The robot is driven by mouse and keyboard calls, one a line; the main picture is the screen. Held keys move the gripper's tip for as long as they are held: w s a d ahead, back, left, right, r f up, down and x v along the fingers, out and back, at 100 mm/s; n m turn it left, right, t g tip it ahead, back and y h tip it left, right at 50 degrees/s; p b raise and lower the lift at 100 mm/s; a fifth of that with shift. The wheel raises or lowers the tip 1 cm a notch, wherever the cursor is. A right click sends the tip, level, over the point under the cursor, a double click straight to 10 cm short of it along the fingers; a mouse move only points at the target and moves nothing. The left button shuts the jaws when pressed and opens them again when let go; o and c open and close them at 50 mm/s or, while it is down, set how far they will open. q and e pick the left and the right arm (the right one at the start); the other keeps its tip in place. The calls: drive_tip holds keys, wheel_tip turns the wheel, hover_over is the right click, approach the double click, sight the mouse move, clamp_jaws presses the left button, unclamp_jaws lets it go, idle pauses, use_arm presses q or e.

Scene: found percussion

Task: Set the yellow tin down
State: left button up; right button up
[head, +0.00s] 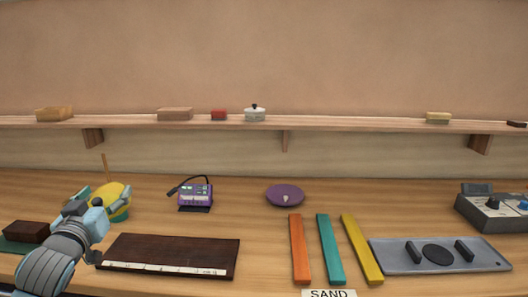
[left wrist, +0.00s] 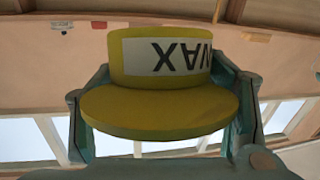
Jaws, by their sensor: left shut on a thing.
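The yellow tin (head: 112,192) is at the left of the table in the head view, partly hidden by my left gripper (head: 103,194). In the left wrist view the tin (left wrist: 160,113) sits between the two teal fingers, with a pale label reading WAX upside down. My left gripper is shut on it. A green rounded thing (head: 121,215) shows just below the tin; I cannot tell whether they touch. My right gripper is in neither view.
Near the gripper are a dark brown block (head: 27,231), a dark board with a pale strip (head: 170,254), a thin upright stick (head: 104,166) and a purple device (head: 195,193). A purple dish (head: 285,194) and coloured bars (head: 300,250) lie farther right. Bare wood shows between them.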

use_arm(q)
drive_tip(key=s+d+f+m+h, duration=0.1)
drive_tip(key=s+d+m+h, duration=0.3)
drive_tip(key=d, duration=0.4)
drive_tip(key=s+d+m+h, duration=0.2)
drive_tip(key=s+d+h, duration=0.25)
drive_tip(key=d, duration=0.25)
drive_tip(key=s+d+f+m+g+h, duration=0.1)
drive_tip(key=s+d+f+h, duration=0.3)
drive_tip(key=s+f, duration=0.7)
drive_tip(key=shift+s+d+f+m+g, duration=0.25)
drive_tip(key=shift+d+f+m+g, duration=0.2)
drive_tip(key=shift+d+f, duration=0.6)
drive_tip(key=shift+d+r, duration=0.15)
